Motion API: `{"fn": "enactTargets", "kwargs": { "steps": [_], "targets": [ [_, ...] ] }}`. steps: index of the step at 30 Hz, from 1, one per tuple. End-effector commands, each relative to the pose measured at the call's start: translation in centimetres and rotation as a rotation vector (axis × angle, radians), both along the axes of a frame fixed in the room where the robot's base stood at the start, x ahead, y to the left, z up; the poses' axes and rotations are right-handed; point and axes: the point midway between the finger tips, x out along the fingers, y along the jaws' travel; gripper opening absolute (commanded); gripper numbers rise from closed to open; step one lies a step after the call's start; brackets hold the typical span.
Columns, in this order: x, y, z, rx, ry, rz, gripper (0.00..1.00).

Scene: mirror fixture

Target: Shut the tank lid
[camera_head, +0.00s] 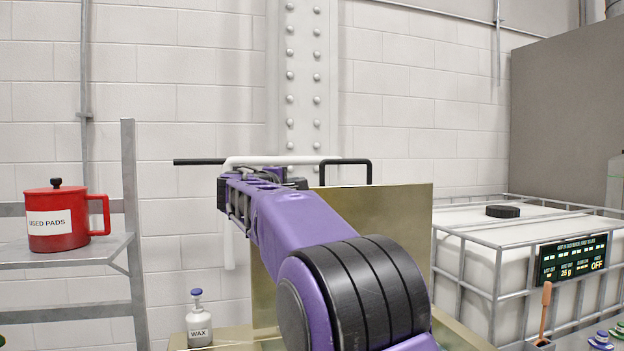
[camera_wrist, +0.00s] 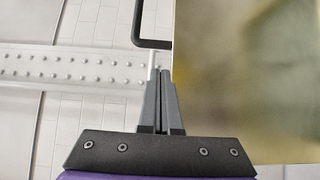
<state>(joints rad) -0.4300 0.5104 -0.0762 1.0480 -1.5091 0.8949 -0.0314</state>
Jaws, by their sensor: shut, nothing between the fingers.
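A flat brass-coloured panel (camera_head: 405,230) stands upright behind my arm, which hides much of it; it may be the tank lid, standing open. A brass-coloured ledge (camera_head: 230,338) shows below it. In the wrist view the panel (camera_wrist: 250,80) fills the right side, blurred. My gripper (camera_wrist: 163,72) is shut and empty, its fingertips at the panel's left edge in that view; I cannot tell whether they touch it. A black bent handle (camera_wrist: 152,43) shows just above the fingertips. In the head view my fingertips cannot be made out.
A white caged tank (camera_head: 465,262) with a round black cap (camera_head: 502,211) stands at right. A red "USED PADS" pot (camera_head: 58,222) sits on a metal shelf at left. A "WAX" bottle (camera_head: 199,325) stands on the ledge. A white bent bar (camera_head: 230,245) hangs behind my arm.

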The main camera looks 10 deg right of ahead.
Motion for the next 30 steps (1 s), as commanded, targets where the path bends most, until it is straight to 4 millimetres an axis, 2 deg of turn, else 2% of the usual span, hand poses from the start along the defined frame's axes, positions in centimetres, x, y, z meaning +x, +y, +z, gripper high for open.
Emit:
{"fn": "enactTargets", "kwargs": {
  "steps": [15, 21, 30],
  "targets": [
    [7.1, -4.1, 0.3, -0.001, 0.0, 0.001, 0.0],
    [8.1, -4.8, 0.1, -0.002, -0.001, 0.001, 0.0],
    [8.3, -4.8, 0.0, -0.003, -0.001, 0.001, 0.0]
  ]
}}
